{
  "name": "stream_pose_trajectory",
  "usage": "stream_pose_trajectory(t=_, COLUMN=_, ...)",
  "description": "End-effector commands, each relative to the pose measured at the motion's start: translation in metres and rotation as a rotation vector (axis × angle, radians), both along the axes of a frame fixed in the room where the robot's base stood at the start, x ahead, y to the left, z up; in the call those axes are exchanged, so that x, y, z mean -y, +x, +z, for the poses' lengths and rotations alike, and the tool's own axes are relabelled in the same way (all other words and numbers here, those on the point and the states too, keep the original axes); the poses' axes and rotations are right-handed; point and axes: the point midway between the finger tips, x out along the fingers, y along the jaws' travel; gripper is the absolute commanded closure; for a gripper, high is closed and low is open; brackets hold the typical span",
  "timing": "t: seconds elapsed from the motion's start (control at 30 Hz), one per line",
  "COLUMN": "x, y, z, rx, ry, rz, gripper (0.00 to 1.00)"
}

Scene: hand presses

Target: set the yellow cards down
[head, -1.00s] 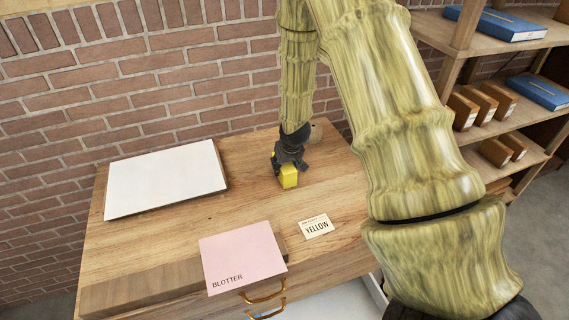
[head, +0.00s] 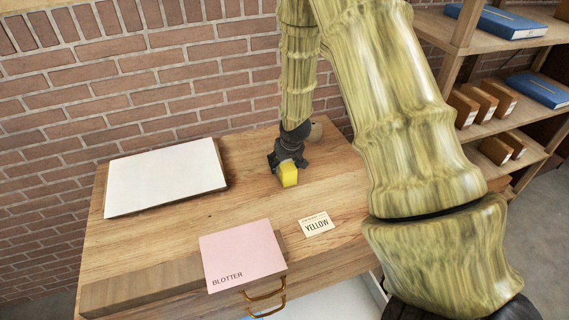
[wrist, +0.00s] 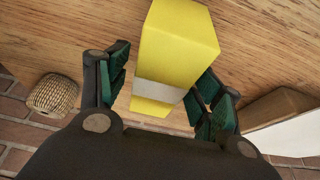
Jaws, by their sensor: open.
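The yellow cards form a block-like pack (head: 288,176) with a pale band around it, plain in the wrist view (wrist: 178,45). The pack rests on the wooden desk top (head: 250,205), toward its back right. My gripper (head: 287,165) is low over the desk at the pack. In the wrist view its two fingers (wrist: 160,88) stand on either side of the pack, spread open, with a gap visible at the left finger. The pack's far underside is hidden. A small cream card lettered YELLOW (head: 317,224) lies on the desk in front of the pack.
A white sheet on a board (head: 165,178) lies at left. A pink BLOTTER sheet (head: 243,255) is at the front edge. A small woven object (wrist: 52,95) stands behind my gripper. The brick wall is behind; shelves (head: 500,117) stand at right.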

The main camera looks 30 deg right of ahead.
Motion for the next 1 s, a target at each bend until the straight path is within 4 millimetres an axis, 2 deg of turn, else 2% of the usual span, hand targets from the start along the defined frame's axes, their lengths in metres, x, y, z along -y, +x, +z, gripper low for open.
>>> stream_pose_trajectory(t=1.0, x=-0.009, y=-0.038, z=0.095, rx=0.001, ry=0.001, rz=-0.001, gripper=0.34)
